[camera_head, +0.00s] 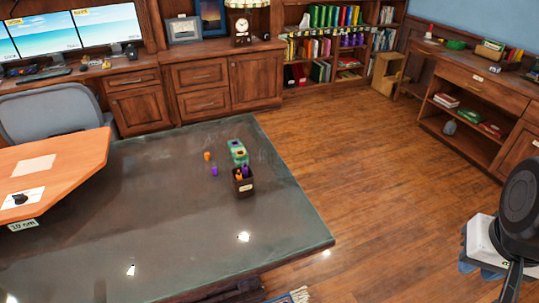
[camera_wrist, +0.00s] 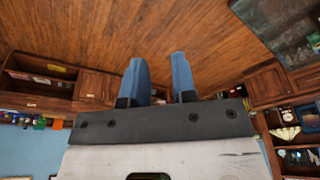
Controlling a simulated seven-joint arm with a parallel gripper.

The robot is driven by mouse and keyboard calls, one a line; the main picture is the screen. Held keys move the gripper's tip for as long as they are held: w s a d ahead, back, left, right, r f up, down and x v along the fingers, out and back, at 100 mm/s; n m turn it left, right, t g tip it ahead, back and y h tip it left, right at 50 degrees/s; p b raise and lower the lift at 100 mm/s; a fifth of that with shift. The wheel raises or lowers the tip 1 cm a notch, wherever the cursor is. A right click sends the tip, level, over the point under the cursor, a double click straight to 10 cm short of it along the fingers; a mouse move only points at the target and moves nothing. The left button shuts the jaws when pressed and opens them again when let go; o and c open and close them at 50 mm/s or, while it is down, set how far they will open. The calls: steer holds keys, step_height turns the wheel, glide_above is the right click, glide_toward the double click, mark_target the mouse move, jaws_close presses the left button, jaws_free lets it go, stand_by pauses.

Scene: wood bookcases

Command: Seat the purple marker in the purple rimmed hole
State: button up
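A dark cup (camera_head: 244,187) stands on the dark table (camera_head: 130,220) in the head view, with orange and purple pieces sticking out of its top. The purple marker (camera_head: 245,172) appears to be one of these. A green block (camera_head: 237,148) with coloured round openings lies just behind the cup; the purple rim is too small to make out. A small purple piece (camera_head: 214,171) and a small orange piece (camera_head: 207,156) stand on the table left of the block. My gripper (camera_wrist: 158,62) is open and empty, its blue fingers apart over bare floor, well right of the table.
An orange-topped desk (camera_head: 60,160) and a grey chair (camera_head: 50,107) are at the left. Wooden cabinets (camera_head: 220,80) and a bookcase (camera_head: 325,50) line the back wall; a low shelf unit (camera_head: 480,100) stands at the right. The floor (camera_head: 370,170) between is clear.

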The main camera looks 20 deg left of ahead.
steer(key=w+a+n+g, duration=0.1)
steer(key=w+a+n, duration=0.6)
steer(key=w+a, duration=1.75)
steer(key=w+a+f+n, duration=0.2)
steer(key=a+f, duration=0.3)
steer(key=a, duration=0.6)
steer(key=w+a+f+n+g, duration=0.1)
steer(key=a+f, duration=0.4)
steer(key=a, duration=0.6)
steer(key=w+a+f+n, duration=0.2)
steer(key=w+a+f, duration=0.2)
steer(key=a, duration=0.8)
step_height(320, 180, down, 2)
steer(key=shift+f+n+g, duration=0.1)
steer(key=shift+n+g, duration=0.2)
steer(key=shift+n, duration=0.1)
